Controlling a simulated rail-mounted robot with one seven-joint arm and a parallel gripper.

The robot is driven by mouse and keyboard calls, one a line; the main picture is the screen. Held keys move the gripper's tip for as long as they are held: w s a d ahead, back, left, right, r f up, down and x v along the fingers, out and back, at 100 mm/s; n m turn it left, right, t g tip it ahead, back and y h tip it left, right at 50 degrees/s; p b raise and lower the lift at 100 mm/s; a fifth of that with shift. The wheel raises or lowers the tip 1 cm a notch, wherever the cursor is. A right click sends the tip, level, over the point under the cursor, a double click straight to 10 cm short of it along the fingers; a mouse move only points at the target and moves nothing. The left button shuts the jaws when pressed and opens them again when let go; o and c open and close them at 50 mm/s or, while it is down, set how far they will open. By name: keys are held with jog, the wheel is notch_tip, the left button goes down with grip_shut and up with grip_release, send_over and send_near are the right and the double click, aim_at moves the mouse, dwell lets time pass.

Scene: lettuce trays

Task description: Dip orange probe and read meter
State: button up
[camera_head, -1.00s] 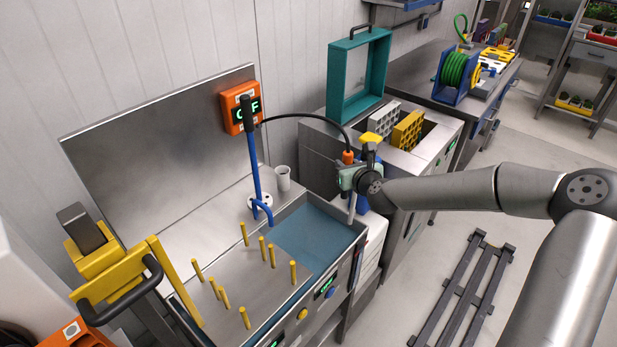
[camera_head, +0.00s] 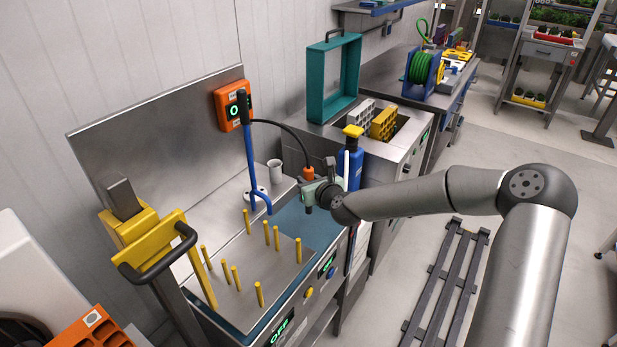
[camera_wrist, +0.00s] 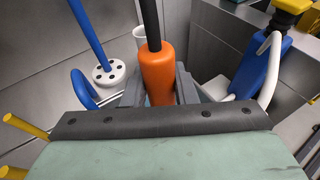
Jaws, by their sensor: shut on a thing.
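The orange probe (camera_head: 309,173) is upright in my gripper (camera_head: 309,192), at the right end of the sink basin, with a black cable rising from its top. In the wrist view, my jaws close around the orange probe handle (camera_wrist: 157,75). The orange meter (camera_head: 221,111) hangs on the steel backsplash at upper left. The black top of the blue stand covers part of its green display; a "0" or "O" shows.
The blue hooked stand (camera_head: 250,150) and a white cup (camera_head: 275,170) stand behind the basin. A blue bottle with yellow cap (camera_head: 353,132) is close to the right of my gripper. Several yellow pegs (camera_head: 267,235) rise from the steel plate at left.

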aim_at(311, 173)
notch_tip(311, 173, down, 10)
jog(key=b, duration=0.7)
jog(key=shift+r+b, duration=0.2)
jog(key=shift+b, duration=0.1)
dwell(2.8)
notch_tip(311, 173, up, 12)
jog(key=p, duration=0.7)
jog(key=shift+r, duration=0.25)
dwell(0.7)
